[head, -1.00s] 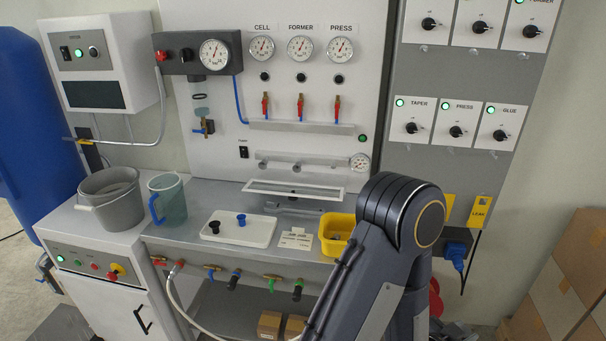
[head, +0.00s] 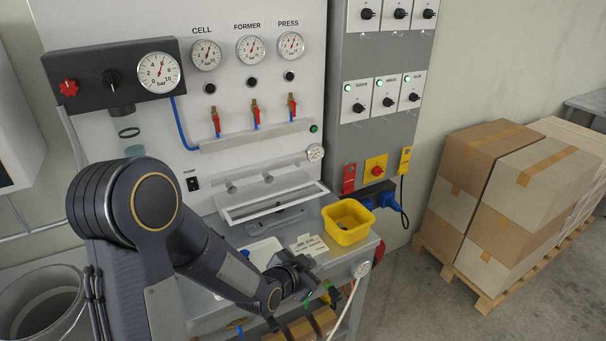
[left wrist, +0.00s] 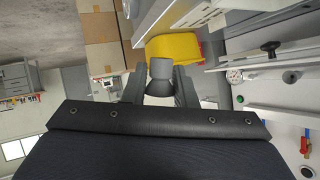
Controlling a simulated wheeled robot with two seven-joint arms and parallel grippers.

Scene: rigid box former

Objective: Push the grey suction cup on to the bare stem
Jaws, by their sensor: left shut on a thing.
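My left gripper (head: 303,283) reaches over the front edge of the bench in the head view. In the left wrist view its two fingers (left wrist: 159,88) are shut on the grey suction cup (left wrist: 160,70), which has a short grey sleeve and a darker flared part nearer the camera. The cup is too small to make out in the head view. A rail with short grey stubs (head: 266,178) runs along the panel above the slanted frame; I cannot tell which stub is the bare stem. The gripper is well apart from this rail. My right gripper is out of view.
A yellow bin (head: 366,231) stands at the bench's right corner, beside a printed card (head: 308,246). A white tray (head: 266,247) is partly behind my arm. A grey bucket (head: 75,325) stands at left. Stacked cartons (head: 505,190) stand right, beyond clear floor.

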